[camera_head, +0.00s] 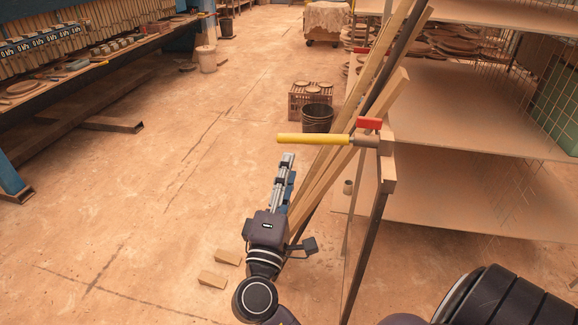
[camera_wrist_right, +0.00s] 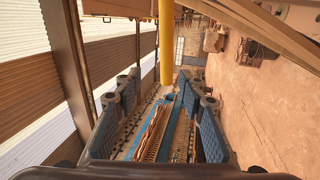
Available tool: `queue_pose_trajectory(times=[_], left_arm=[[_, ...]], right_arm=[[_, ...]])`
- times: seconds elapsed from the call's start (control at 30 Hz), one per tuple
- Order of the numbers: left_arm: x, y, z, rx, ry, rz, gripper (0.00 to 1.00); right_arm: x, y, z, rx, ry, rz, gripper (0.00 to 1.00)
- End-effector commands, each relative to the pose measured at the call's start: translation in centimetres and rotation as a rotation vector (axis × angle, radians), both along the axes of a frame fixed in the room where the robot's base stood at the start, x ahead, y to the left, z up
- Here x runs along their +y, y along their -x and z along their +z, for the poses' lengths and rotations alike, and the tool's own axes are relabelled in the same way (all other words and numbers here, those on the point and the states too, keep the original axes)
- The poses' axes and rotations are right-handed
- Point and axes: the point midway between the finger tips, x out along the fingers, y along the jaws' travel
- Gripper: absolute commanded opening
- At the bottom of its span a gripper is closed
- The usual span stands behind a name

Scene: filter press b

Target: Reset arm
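My right gripper (camera_head: 286,170) reaches up from the bottom middle of the head view, seen nearly edge-on. In the right wrist view its two blue-padded fingers (camera_wrist_right: 158,82) stand apart with nothing between them touching the pads. A yellow handle (camera_head: 312,139) sticks out to the left from a wooden post, just above the fingertips in the head view. A yellow bar also shows at the top of the right wrist view (camera_wrist_right: 165,40), beyond the fingers. A gap shows between gripper and handle. My left gripper is in neither view.
A red handle (camera_head: 369,123) sits by the same post (camera_head: 387,160). Leaning planks (camera_head: 350,140) stand close beside my right gripper. Shelves (camera_head: 460,110) fill the right. A black bucket (camera_head: 317,119) stands beyond. Wood wedges (camera_head: 214,279) lie on the floor; open floor is left.

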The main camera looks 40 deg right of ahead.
Motion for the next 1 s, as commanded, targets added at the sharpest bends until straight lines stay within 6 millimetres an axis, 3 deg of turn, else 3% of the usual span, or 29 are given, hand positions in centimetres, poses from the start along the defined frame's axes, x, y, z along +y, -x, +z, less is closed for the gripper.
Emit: queue_pose_trajectory(times=[0.43, 0.57, 0.67, 0.8, 0.9, 1.0], left_arm=[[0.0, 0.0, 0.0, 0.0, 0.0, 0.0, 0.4], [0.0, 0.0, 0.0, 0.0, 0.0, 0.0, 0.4], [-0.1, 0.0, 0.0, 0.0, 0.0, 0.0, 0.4], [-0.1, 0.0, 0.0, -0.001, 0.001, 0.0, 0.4], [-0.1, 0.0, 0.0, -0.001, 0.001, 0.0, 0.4], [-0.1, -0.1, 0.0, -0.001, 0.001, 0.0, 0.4]], right_arm=[[0.0, -0.1, -0.1, 0.001, -0.001, 0.001, 0.37], [0.5, -1.1, -2.1, 0.037, -0.021, 0.034, 0.37], [1.6, -3.0, -6.7, 0.112, -0.07, 0.102, 0.37], [4.0, -5.2, -16.6, 0.262, -0.193, 0.224, 0.37], [5.7, -5.4, -24.1, 0.368, -0.304, 0.296, 0.37], [7.4, -4.4, -31.6, 0.472, -0.425, 0.348, 0.37]])
